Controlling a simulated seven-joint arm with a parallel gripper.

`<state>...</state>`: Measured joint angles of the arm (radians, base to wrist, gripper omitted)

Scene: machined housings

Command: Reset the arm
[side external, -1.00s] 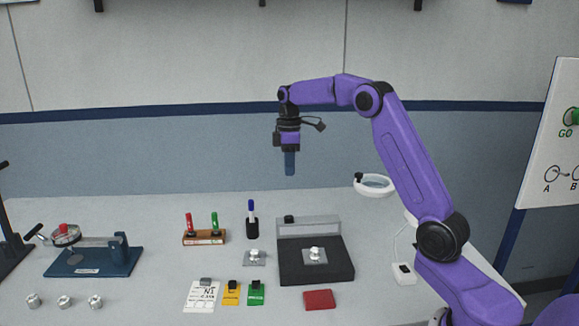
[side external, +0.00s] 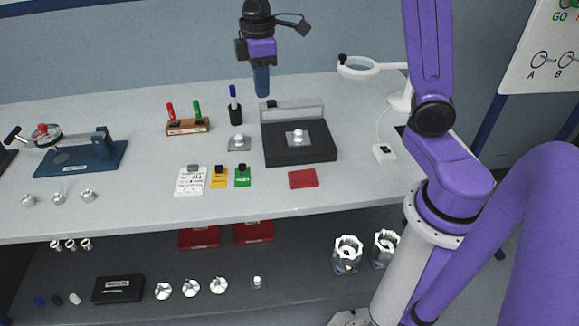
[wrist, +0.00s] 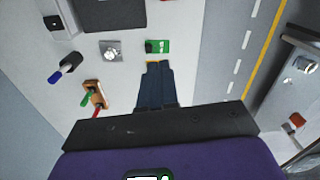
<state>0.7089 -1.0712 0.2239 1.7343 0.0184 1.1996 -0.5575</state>
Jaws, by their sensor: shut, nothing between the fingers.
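My gripper (side external: 262,95) is purple and black with narrow dark blue fingers pointing down. The fingers are shut with nothing between them. It hangs in the air, and in the side view it appears above and behind the black tray, right of the blue marker. In the wrist view the closed fingers (wrist: 158,70) reach toward a green tag (wrist: 158,46).
A black tray (side external: 283,152) holds a small metal part (side external: 297,138). A marker holder (side external: 187,127), a blue marker (side external: 233,98), a red block (side external: 303,179) and a blue fixture (side external: 80,157) stand on the bench. A ring lamp (side external: 358,68) is at the right.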

